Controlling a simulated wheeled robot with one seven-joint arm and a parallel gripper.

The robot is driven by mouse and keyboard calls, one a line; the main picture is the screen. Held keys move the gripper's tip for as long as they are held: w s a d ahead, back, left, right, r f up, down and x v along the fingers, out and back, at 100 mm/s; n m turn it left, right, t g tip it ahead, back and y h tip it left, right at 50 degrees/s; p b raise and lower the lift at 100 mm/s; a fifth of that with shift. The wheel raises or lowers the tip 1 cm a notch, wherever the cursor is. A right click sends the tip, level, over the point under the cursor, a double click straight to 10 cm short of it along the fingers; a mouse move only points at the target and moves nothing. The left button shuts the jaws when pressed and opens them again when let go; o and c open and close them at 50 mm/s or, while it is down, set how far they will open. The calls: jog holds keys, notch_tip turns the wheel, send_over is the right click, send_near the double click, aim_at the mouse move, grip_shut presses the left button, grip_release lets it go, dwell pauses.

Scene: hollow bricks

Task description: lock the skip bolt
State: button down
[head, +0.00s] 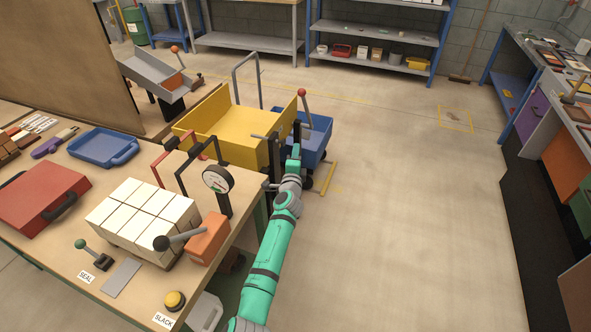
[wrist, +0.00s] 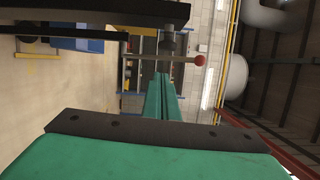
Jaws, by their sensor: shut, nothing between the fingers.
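The yellow skip (head: 215,122) stands beyond the bench, beside a blue bin. A grey rod with a red ball knob (head: 303,93) rises upright at the skip's right side from a dark mount (head: 297,130). A short grey bar (head: 260,136) shows at the skip's near right corner; I cannot tell which of these is the bolt. My gripper (head: 294,151) is shut and empty, just below and in front of the knobbed rod. In the wrist view the shut green fingers (wrist: 161,85) point at the rod, whose red knob (wrist: 199,60) is to the right; contact cannot be told.
The bench at left bears a pale block stack (head: 145,215), a round gauge (head: 217,179), an orange block with a black-knobbed lever (head: 207,238) and a yellow button (head: 175,301). The blue bin (head: 313,140) is close to my gripper. The floor to the right is clear.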

jog(key=s, duration=1)
jog(key=shift+d, duration=0.1)
dwell(0.3)
